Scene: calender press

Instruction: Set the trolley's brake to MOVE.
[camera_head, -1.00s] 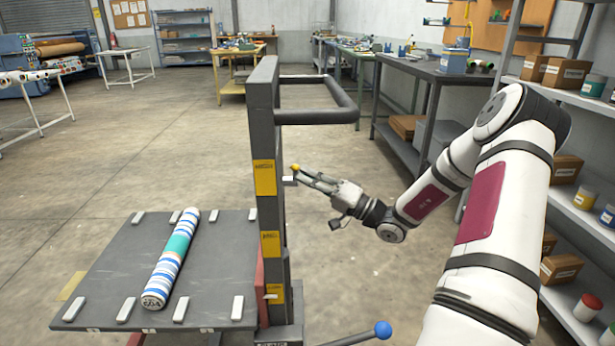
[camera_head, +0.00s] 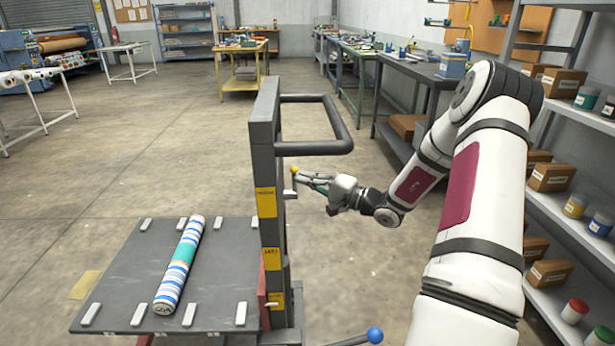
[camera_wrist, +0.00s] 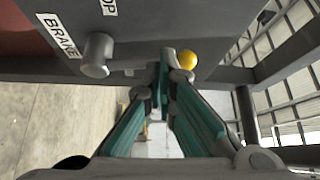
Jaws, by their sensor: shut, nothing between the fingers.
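The trolley has a dark grey upright post (camera_head: 265,150), a looped handle and a flat platform (camera_head: 125,290). Its brake lever has a yellow knob (camera_head: 294,170) and stands out from the right side of the post. In the wrist view, the knob (camera_wrist: 187,60), the grey pivot (camera_wrist: 97,55) and a BRAKE label (camera_wrist: 58,36) show. Another label, partly cut off, ends in "OP". The MOVE mark is not readable. My gripper (camera_head: 301,177) is shut and empty, its tips right beside the lever near the knob; I cannot tell whether they touch.
A striped roll (camera_head: 180,265) lies on the platform between small white blocks. A blue-knobbed lever (camera_head: 375,335) is low at the front. Shelves with boxes and jars (camera_head: 555,215) stand at right behind my arm. Workbenches line the back right; the floor at left is open.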

